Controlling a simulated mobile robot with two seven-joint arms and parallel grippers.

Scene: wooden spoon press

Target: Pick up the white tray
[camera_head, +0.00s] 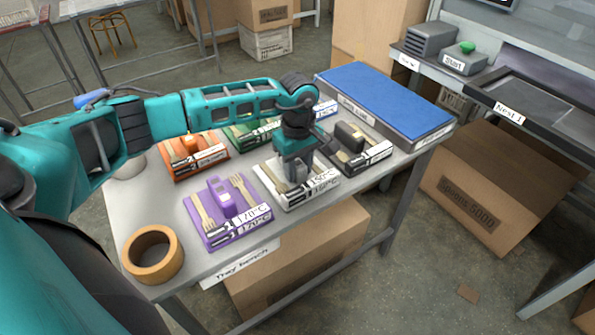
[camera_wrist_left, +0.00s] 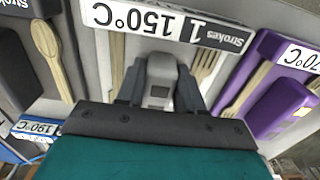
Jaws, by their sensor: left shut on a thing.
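The white tray (camera_head: 321,188) lies on the bench, with a label reading 150°C and 1 stroke and wooden cutlery on it. In the left wrist view the white tray (camera_wrist_left: 118,60) has a grey-white handle block (camera_wrist_left: 160,80) at its middle. My left gripper (camera_head: 297,178) points down over the tray. In the left wrist view its fingers (camera_wrist_left: 160,88) are shut on the handle, one on each side. In the head view the gripper partly hides the handle and the tray's far side. My right gripper is in neither view.
A purple tray (camera_head: 208,232) is left of the white one and a black tray (camera_head: 378,155) is right. Orange (camera_head: 184,174) and green (camera_head: 237,138) trays stand behind. A tape roll (camera_head: 152,254) and a blue-topped box (camera_head: 385,97) stand at the bench ends.

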